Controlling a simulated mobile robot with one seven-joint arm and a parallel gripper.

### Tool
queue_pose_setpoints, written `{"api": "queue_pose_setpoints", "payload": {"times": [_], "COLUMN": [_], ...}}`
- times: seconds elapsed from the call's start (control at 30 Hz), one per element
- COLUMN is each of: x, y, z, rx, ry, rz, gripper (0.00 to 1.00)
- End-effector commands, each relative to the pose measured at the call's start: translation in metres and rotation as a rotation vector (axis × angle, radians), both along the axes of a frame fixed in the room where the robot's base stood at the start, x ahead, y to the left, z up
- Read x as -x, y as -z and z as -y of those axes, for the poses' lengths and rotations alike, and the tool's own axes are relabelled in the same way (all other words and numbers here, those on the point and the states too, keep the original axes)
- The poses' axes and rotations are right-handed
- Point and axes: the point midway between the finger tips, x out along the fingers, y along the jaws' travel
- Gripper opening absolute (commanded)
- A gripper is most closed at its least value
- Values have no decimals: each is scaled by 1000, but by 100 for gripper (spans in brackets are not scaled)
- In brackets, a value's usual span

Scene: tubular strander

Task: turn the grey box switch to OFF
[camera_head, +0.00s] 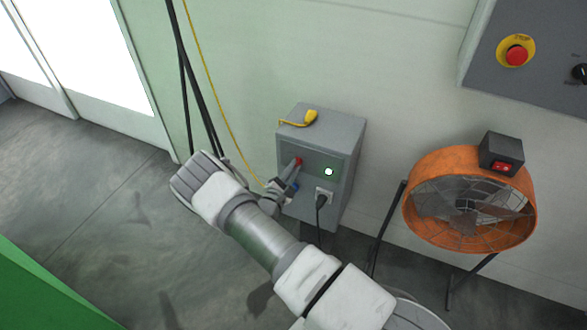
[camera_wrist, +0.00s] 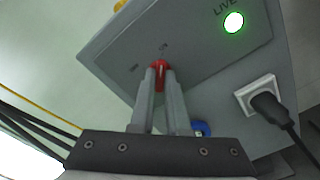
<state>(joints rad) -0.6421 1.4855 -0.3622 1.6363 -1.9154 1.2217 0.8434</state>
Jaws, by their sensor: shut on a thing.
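The grey box (camera_head: 345,140) stands against the wall in the head view, and its front panel (camera_wrist: 200,50) fills much of the wrist view. A red switch (camera_wrist: 160,70) sits on that panel, and it shows small in the head view (camera_head: 298,161). My gripper (camera_wrist: 163,72) has its two fingers closed around the red switch. Small marks beside the switch are too blurred to read. A green lamp (camera_wrist: 233,22) glows on the panel beside the word LIVE. The fingers hide part of the switch.
A black plug sits in a white socket (camera_wrist: 253,92) low on the box. A blue round part (camera_wrist: 201,129) is close to my fingers. A yellow item (camera_head: 310,117) lies on top of the box. An orange fan (camera_head: 412,215) stands to the right. Cables (camera_head: 184,80) hang at left.

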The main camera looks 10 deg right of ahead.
Motion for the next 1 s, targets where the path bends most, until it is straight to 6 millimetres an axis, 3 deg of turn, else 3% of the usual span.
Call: {"api": "queue_pose_setpoints", "payload": {"times": [1.0], "x": [0], "y": [1], "z": [-1], "rx": [703], "ry": [-2], "rz": [-511], "gripper": [0]}}
